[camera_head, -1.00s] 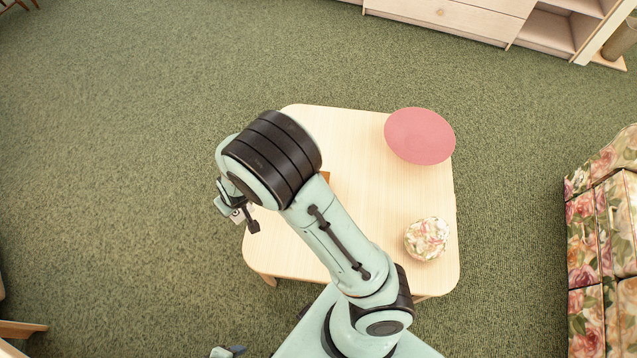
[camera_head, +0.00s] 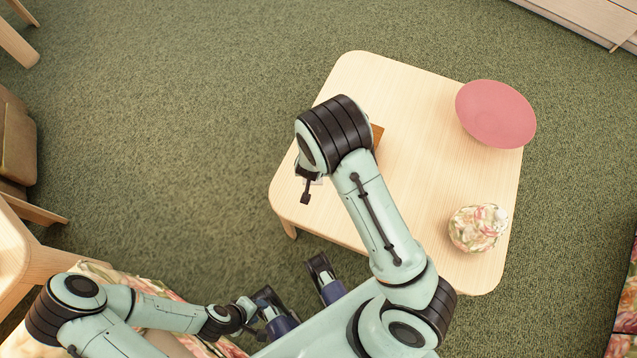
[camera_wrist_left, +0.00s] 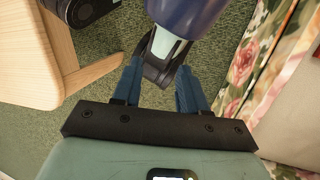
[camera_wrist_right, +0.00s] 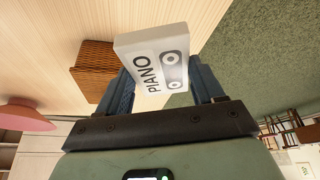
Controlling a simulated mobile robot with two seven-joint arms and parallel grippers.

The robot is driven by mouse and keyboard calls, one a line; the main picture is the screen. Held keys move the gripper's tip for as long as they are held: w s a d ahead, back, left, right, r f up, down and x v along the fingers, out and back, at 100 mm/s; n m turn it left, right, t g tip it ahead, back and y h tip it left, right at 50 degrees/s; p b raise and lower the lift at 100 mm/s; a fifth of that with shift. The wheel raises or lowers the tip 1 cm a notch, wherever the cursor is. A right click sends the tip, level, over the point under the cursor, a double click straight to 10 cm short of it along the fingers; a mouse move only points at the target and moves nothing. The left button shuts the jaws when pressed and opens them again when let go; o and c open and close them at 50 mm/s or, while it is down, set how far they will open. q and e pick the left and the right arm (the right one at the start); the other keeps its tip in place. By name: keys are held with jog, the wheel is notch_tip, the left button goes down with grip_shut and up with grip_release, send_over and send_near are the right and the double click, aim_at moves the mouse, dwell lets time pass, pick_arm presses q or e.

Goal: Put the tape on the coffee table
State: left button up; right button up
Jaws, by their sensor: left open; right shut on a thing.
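The tape (camera_wrist_right: 150,58) is a white cassette case marked PIANO, held in my right gripper (camera_wrist_right: 162,88) in the right wrist view. In the head view only a small pale part of it shows beside the right wrist. The right gripper is shut on it, over or near the left edge of the pale wooden coffee table (camera_head: 420,110). The tabletop also shows behind the tape in the right wrist view. My left gripper (camera_wrist_left: 157,70) is open and empty, low beside my base, off the table. In the head view the left gripper (camera_head: 250,308) is at lower left, small and partly unclear.
A pink bowl (camera_head: 497,113) stands at the table's right corner and a floral round pot (camera_head: 478,228) at the near right. A brown wicker basket (camera_wrist_right: 95,65) on the table is mostly hidden by my right arm in the head view. The table's middle is bare.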

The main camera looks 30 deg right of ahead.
notch_tip(320, 180, down, 6)
jog(key=b, duration=0.4)
send_over(314, 189)
jog(key=s, duration=0.1)
jog(key=f, duration=0.4)
jog(key=shift+a+f, duration=0.3)
jog(key=shift+a, duration=0.05)
notch_tip(314, 189, down, 4)
jog(key=shift+f+b, duration=0.2)
jog(key=shift+b, duration=0.55)
jog(key=shift+f, duration=0.3)
pick_arm(q)
jog(key=w+a+f+t+y, duration=0.1)
jog(key=w+a+f+t, duration=0.1)
jog(key=w+f, duration=0.5)
jog(key=shift+a, duration=0.35)
pick_arm(e)
jog(key=shift+r, duration=0.1)
jog(key=shift+f, duration=0.25)
pick_arm(q)
jog(key=shift+w+a+f, duration=0.1)
jog(key=shift+f, duration=0.05)
pick_arm(e)
jog(key=o, duration=1.1)
jog(key=shift+c, duration=0.2)
